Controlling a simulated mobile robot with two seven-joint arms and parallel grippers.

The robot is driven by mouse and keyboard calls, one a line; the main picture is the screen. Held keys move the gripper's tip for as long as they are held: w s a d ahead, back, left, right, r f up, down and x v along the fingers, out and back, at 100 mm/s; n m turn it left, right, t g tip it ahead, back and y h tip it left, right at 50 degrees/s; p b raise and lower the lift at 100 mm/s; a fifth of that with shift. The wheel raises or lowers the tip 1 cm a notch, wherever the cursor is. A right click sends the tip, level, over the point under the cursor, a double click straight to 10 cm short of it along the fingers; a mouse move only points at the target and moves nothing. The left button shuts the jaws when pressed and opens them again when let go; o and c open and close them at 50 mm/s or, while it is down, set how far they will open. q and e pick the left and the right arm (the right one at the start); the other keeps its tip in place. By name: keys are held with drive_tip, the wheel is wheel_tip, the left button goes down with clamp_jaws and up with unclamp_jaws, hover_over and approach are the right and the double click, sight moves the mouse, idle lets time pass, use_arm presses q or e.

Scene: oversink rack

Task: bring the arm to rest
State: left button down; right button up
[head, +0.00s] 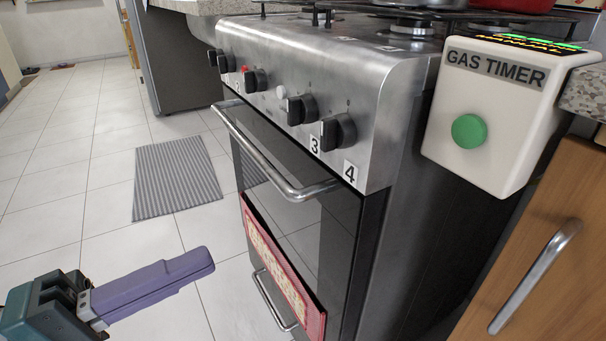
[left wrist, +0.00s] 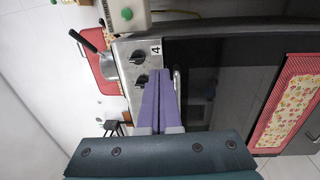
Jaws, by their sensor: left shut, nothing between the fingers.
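My left gripper (head: 208,260) is at the lower left of the head view, with its purple fingers pointing right, over the tiled floor and left of the stove. It also shows in the left wrist view (left wrist: 167,72), where the two purple fingers lie together, shut and empty. The gripper appears apart from the stove (head: 300,60) in the head view. My right gripper is in neither view.
The stove has black knobs (head: 338,132), an oven handle (head: 290,190) and a red patterned towel (head: 285,270) on its front. A white gas timer box (head: 485,110) with a green button hangs at right, above a wooden cabinet (head: 540,230). A striped mat (head: 176,178) lies on open floor.

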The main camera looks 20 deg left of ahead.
use_arm(q)
drive_tip(key=w+d+r+m+g+y+p, duration=0.1)
drive_tip(key=d+r+m+y+p, duration=0.2)
drive_tip(key=r+p, duration=0.6)
drive_tip(key=d+r+m+g+y+p, duration=0.15)
drive_tip(key=r+y+p, duration=0.25)
drive_tip(key=r+p, duration=0.55)
drive_tip(key=s+a+r+m+g+y+p, duration=0.35)
drive_tip(key=s+r+p, duration=0.25)
drive_tip(key=r+p, duration=0.45)
drive_tip(key=s+a+r+m+g+y+p, duration=0.2)
drive_tip(key=s+r+m+g+p, duration=0.45)
drive_tip(key=p, duration=0.65)
wheel_tip(320, 180, up, 36)
drive_tip(key=n+t+p, duration=0.1)
drive_tip(key=n+p, duration=0.1)
drive_tip(key=p, duration=3.2)
drive_tip(key=shift+w+d+n+t, duration=0.15)
drive_tip(key=shift+w+n+t, duration=0.15)
drive_tip(key=shift+n+t, duration=0.05)
